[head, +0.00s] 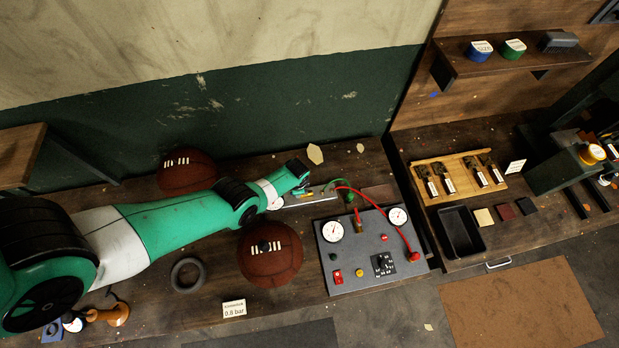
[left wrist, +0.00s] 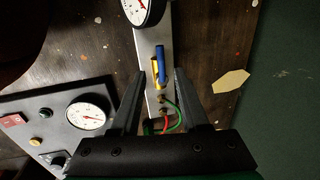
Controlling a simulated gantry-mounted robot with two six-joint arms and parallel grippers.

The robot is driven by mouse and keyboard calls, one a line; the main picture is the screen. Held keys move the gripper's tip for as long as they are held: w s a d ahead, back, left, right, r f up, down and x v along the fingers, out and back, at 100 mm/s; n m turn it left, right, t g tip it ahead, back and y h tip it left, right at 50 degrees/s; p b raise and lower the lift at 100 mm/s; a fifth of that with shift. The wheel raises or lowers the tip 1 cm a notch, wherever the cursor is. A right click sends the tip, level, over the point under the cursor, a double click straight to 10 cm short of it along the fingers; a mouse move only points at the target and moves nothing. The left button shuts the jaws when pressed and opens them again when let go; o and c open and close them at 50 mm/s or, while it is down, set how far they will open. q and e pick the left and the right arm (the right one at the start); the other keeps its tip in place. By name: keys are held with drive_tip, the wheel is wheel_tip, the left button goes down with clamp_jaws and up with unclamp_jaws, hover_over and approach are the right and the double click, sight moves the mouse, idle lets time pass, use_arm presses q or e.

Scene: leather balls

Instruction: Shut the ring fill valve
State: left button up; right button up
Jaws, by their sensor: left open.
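In the left wrist view a brass valve (left wrist: 155,76) with a blue lever (left wrist: 160,62) sits on a pale metal bar (left wrist: 151,112). The lever lies roughly along the bar; no label tells whether this is the ring fill valve. My left gripper (left wrist: 159,74) is open, with one finger on each side of the bar near the valve; contact cannot be told. In the head view my left arm reaches over the bench to the bar (head: 312,197) and hides most of it. A red-topped brass fitting (head: 358,220) stands on the grey panel (head: 345,268). My right gripper is not in view.
Red and green hoses (head: 385,206) run beside the bar and panel. Leather balls (head: 270,262) lie in front of and behind my left arm. A dark ring (head: 187,275) and a 0.8 bar card (head: 234,309) lie near the front.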

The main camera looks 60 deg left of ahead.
use_arm(q)
drive_tip(key=f+b, duration=0.1)
drive_tip(key=f, duration=0.1)
drive_tip(key=a+f+b, duration=0.1)
drive_tip(key=f, duration=0.1)
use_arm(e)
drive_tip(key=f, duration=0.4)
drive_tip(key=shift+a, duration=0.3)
use_arm(q)
drive_tip(key=shift+r, duration=0.1)
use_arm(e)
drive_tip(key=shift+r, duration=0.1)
use_arm(q)
clamp_jaws()
